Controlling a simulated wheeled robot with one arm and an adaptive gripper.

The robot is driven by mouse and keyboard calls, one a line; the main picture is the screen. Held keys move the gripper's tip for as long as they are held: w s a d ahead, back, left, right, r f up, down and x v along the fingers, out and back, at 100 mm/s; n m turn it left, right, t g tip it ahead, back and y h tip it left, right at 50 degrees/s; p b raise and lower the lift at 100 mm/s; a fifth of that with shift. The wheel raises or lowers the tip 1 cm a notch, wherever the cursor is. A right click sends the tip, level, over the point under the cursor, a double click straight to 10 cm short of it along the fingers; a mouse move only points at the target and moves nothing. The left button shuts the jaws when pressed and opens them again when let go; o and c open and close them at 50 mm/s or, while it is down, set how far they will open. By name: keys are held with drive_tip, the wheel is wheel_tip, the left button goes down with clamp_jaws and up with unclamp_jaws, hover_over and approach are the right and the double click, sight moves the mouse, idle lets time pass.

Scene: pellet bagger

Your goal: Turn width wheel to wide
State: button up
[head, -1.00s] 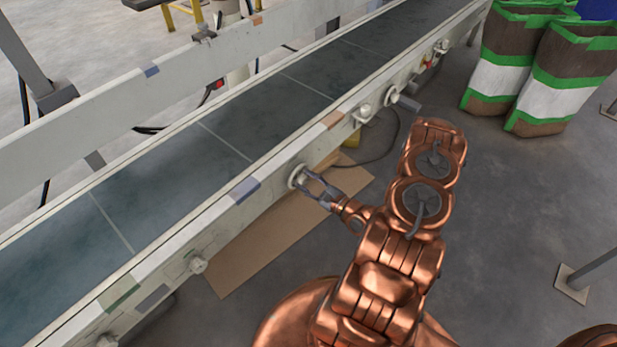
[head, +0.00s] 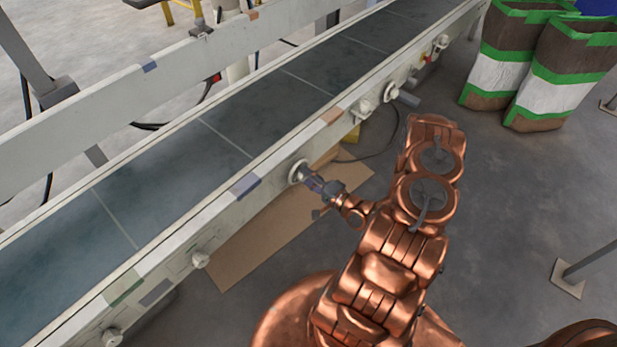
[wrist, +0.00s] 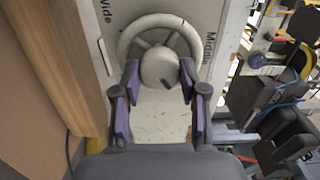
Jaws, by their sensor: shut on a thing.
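The width wheel is a pale round handwheel (wrist: 124,45) with a rim, spokes and a round hub, on the side of the conveyor. In the wrist view the word "Wide" is printed left of it, and a partly cut-off "Mid..." label is at its right. The wheel also shows in the head view (head: 297,170). My gripper (wrist: 160,76) is shut on the hub, with one purple-padded finger at each side. In the head view my gripper (head: 311,182) reaches the wheel from the right, and its fingers partly cover the wheel.
The conveyor belt (head: 200,160) runs diagonally behind the wheel. Other knobs (head: 200,260) sit along the same side rail. A cardboard sheet (head: 250,240) lies on the floor below. Brown, green and white bags (head: 545,90) stand at the upper right.

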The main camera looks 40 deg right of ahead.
drive_tip(key=m, duration=3)
drive_tip(key=shift+a+b, duration=0.15)
drive_tip(key=shift+b, duration=0.15)
idle(0.8)
idle(0.3)
drive_tip(key=o, duration=1.1)
drive_tip(key=shift+o, duration=0.2)
